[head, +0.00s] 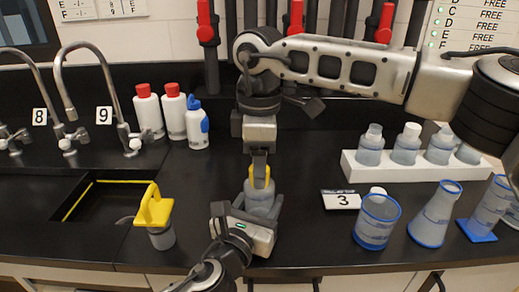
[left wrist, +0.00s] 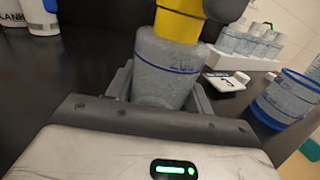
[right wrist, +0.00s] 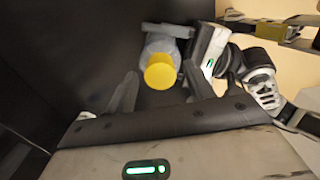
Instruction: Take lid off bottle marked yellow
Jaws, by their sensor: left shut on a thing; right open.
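The clear bottle (head: 262,200) with the yellow lid (head: 261,180) stands on the black bench in the middle. My left gripper (head: 258,211) is shut on the bottle's body; the left wrist view shows the bottle (left wrist: 163,68) between its fingers and the yellow lid (left wrist: 180,24) above. My right gripper (head: 259,160) points down from above at the lid. In the right wrist view the lid (right wrist: 160,72) lies between the two open fingers, with gaps at both sides. Whether the fingertips reach down beside the lid is hard to tell.
A cup with a yellow top (head: 153,207) stands at the sink's right edge. White bottles (head: 149,111) are behind. At right are a white rack (head: 352,170) of bottles, a sign marked 3 (head: 341,200), a beaker (head: 376,222) and a flask (head: 434,218). The bench between is clear.

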